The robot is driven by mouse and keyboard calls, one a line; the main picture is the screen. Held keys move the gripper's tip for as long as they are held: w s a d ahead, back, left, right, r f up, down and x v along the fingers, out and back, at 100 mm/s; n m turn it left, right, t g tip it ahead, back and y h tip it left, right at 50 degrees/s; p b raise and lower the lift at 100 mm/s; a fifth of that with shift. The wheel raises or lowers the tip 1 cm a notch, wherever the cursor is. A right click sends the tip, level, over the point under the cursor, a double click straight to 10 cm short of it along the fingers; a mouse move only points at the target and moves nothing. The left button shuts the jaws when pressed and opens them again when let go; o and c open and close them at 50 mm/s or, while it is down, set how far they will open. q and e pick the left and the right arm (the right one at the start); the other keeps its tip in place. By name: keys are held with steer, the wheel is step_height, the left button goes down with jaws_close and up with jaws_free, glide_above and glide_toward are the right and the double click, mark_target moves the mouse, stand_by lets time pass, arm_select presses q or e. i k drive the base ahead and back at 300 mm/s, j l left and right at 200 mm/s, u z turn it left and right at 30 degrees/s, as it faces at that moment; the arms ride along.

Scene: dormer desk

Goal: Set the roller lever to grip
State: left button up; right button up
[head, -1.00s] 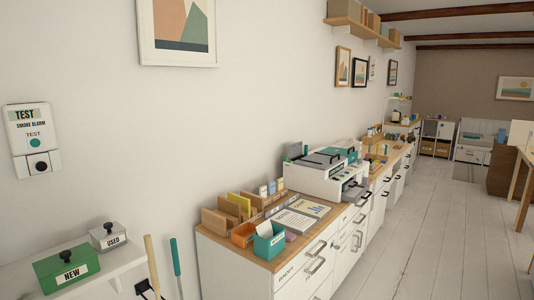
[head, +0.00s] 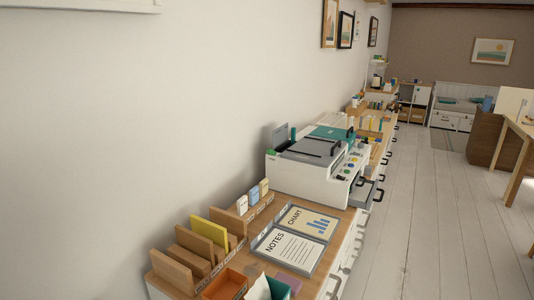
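A white and grey machine, apparently a printer (head: 308,182), stands on the wooden counter in the middle of the head view. Its top has grey panels and a teal part, and small coloured controls show on its front and side. I cannot make out which part is the roller lever or how it is set. Neither of my grippers is in view.
Nearer on the counter are wooden sorters (head: 190,256), an orange bin (head: 226,285), a notes tray (head: 284,250) and a chart tray (head: 309,221). A grey tray (head: 361,191) juts from the machine's right side. White plank floor (head: 429,205) lies clear to the right.

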mark_target(269, 151)
steer(key=u, duration=0.75)
steer(key=l+u, duration=0.85)
steer(key=l, duration=0.25)
steer(key=l+u, duration=0.45)
steer(key=k+l+u, duration=0.25)
steer(key=l+u, duration=0.15)
steer(key=l, duration=0.2)
steer(key=k+l, duration=0.15)
steer(key=l, duration=0.2)
steer(key=k+l, duration=0.15)
steer(key=l, duration=0.25)
steer(key=k+l+u, duration=0.1)
steer(key=l, duration=0.25)
steer(key=k+l, duration=0.2)
steer(key=l, duration=0.15)
steer(key=k+l, duration=0.15)
steer(key=l, duration=0.2)
